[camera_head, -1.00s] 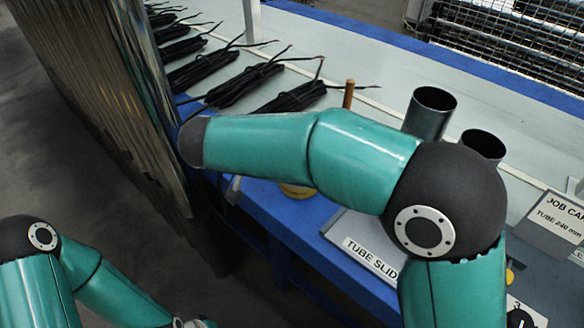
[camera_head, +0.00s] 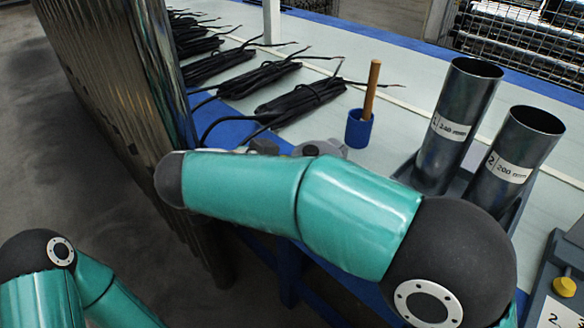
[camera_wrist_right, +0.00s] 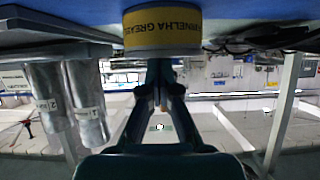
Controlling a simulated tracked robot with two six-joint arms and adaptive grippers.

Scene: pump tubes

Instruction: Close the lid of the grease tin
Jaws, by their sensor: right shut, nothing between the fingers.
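The grease tin (camera_wrist_right: 162,28) has a yellow label and shows at the top edge of the right wrist view, which is upside down. I cannot tell how its lid stands. My right gripper (camera_wrist_right: 160,72) is shut and empty, its fingertips close to the tin's rim in that picture. I cannot tell whether they touch. In the head view my right arm hides the tin, and the right gripper's fingers cannot be made out. My left gripper is out of view; only its arm shows at the lower left.
Two labelled metal tubes (camera_head: 458,125) (camera_head: 515,155) stand at the right. A blue cup (camera_head: 358,128) with a wooden-handled tool stands behind my right arm. Black cable bundles (camera_head: 300,100) line the table. A ribbed metal panel (camera_head: 115,100) stands at the left.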

